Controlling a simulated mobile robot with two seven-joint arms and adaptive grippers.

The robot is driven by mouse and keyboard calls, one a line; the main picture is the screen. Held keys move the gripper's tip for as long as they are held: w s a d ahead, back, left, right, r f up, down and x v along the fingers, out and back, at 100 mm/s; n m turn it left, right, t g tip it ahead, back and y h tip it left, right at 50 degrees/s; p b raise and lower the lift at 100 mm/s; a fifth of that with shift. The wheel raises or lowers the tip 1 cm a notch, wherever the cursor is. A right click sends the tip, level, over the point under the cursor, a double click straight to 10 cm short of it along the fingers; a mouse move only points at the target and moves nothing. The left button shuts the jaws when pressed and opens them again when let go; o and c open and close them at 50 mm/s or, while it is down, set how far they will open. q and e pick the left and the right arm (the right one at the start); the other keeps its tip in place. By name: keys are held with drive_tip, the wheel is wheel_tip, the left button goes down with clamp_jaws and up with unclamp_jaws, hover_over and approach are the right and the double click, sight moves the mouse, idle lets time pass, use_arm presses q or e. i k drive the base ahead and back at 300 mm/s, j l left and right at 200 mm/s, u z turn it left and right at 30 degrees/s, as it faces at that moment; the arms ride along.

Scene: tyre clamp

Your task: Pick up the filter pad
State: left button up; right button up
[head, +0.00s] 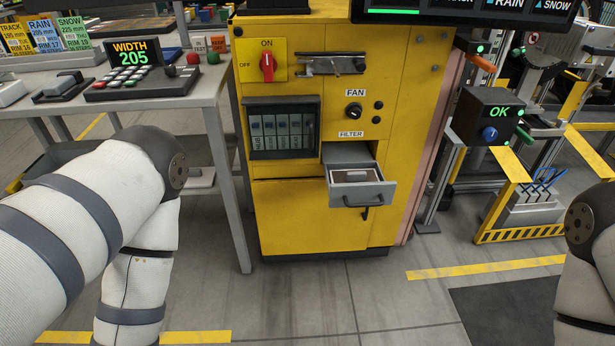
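The filter pad (355,175) seems to be the pale, framed piece lying inside the open grey drawer (363,197). The drawer sticks out of the yellow cabinet (310,215) below the FILTER label. The pad's lower part is hidden by the drawer front. My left arm fills the left side of the picture and my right arm is at the right edge. Neither gripper shows in the head view.
A grey table (190,105) with a keypad console (137,80) stands left of the cabinet. A red rotary switch (267,66) and a fan knob (353,110) are on the cabinet. A box reading OK (487,117) stands at the right. The floor in front is clear.

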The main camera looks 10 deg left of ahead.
sight(368, 175)
drive_tip(key=i+l+u, duration=0.15)
drive_tip(key=l, duration=0.2)
drive_tip(key=i+l+u, duration=0.1)
drive_tip(key=l, duration=0.3)
drive_tip(key=i+l+u, duration=0.15)
drive_tip(key=l, duration=0.25)
drive_tip(key=i+l+u, duration=0.15)
drive_tip(key=l, duration=0.2)
drive_tip(key=l+u, duration=0.1)
drive_tip(key=l, duration=0.35)
